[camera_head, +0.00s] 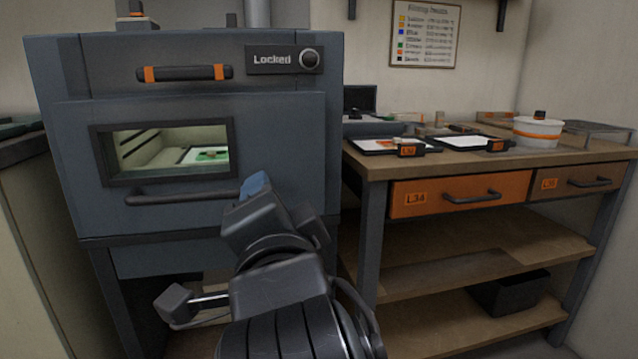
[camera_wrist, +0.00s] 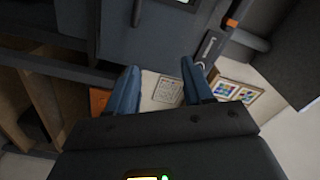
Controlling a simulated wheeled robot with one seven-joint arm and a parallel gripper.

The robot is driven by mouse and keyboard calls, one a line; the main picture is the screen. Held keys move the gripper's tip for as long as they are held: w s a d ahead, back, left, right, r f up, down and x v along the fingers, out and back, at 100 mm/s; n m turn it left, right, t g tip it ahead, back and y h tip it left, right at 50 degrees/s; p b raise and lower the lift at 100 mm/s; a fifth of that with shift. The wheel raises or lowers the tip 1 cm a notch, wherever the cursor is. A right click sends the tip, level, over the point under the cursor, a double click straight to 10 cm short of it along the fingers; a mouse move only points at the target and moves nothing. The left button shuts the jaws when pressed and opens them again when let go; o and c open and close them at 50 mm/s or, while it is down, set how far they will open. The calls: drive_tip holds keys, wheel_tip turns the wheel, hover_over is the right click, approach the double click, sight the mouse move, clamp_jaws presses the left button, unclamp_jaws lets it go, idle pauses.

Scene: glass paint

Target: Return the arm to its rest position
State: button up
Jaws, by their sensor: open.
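My arm rises from the bottom of the head view, in front of the grey kiln (camera_head: 75,130). My gripper (camera_head: 256,186) is near the right end of the kiln's lower bar handle (camera_head: 180,198); whether it touches is unclear. In the wrist view my gripper (camera_wrist: 160,72) shows two blue fingers spread apart, with nothing between them. The kiln door is shut and its panel (camera_head: 283,60) reads "Locked". Through the window, a green and white piece (camera_head: 208,155) lies inside the lit chamber.
A wooden workbench (camera_head: 470,158) stands right of the kiln, with clipped trays (camera_head: 380,146), a white tub (camera_head: 537,132) and orange-fronted drawer (camera_head: 458,194). A black bin (camera_head: 510,292) sits on its lower shelf. A chart (camera_head: 425,33) hangs on the wall. A counter edge (camera_head: 22,146) is at left.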

drive_tip(key=s+d+f+n+g, duration=0.1)
drive_tip(key=s+d+f+n, duration=0.25)
drive_tip(key=d+f, duration=0.45)
drive_tip(key=s+d+f+n, duration=0.35)
drive_tip(key=d+f, duration=0.25)
drive_tip(key=f, duration=0.4)
drive_tip(key=s+d+f+n+g+h, duration=0.1)
drive_tip(key=s+d+f, duration=0.35)
drive_tip(key=s, duration=0.35)
drive_tip(key=s+d+f+n, duration=0.1)
drive_tip(key=s+d+f, duration=0.35)
drive_tip(key=s, duration=0.45)
drive_tip(key=s+d+r+n+g+h, duration=0.1)
drive_tip(key=s+d, duration=0.1)
drive_tip(key=s, duration=0.6)
drive_tip(key=s+d+r+h, duration=0.2)
drive_tip(key=s, duration=0.6)
wheel_tip(320, 180, up, 18)
drive_tip(key=p, duration=1.8)
drive_tip(key=shift+w+r+p, duration=0.15)
drive_tip(key=shift+w+p, duration=0.15)
